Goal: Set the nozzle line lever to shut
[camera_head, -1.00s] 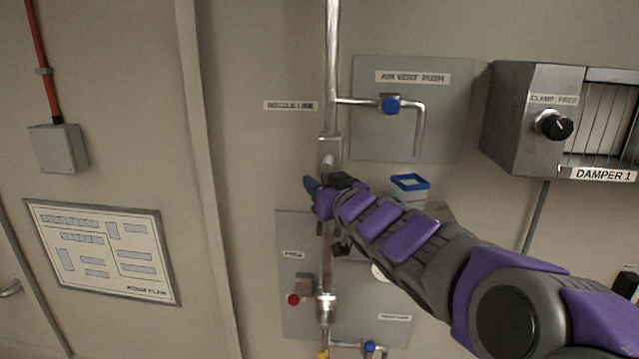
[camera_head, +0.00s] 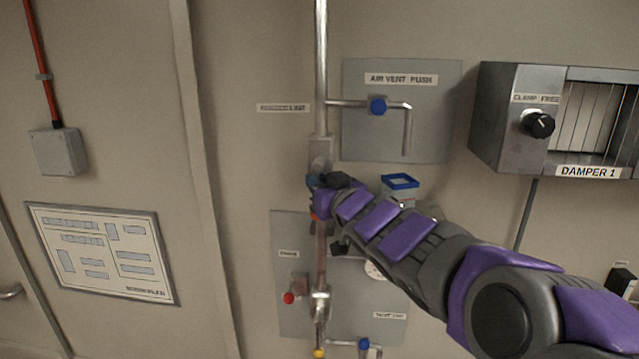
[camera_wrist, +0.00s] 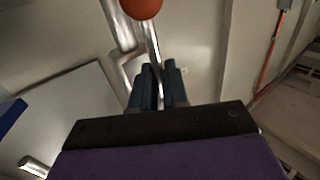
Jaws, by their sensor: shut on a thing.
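The nozzle line valve (camera_head: 320,152) is a grey metal body on the upright pipe, below and right of the small nozzle line label (camera_head: 283,108). My gripper (camera_head: 315,181) is at the pipe just under this valve body. In the wrist view its two blue fingers (camera_wrist: 158,88) are shut on a thin metal lever (camera_wrist: 153,48). A red-orange knob (camera_wrist: 141,8) shows beyond the fingers at the top of that view. A bit of red also shows just below my gripper in the head view. My gripper and wrist hide most of the lever, so its exact angle cannot be told.
The air vent plate (camera_head: 440,125) with a blue-knobbed pipe is up and right. A blue-rimmed container (camera_head: 400,183) is just above my forearm. A lower plate (camera_head: 287,325) carries a red knob (camera_head: 289,298). The damper box (camera_head: 515,115) stands out at right.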

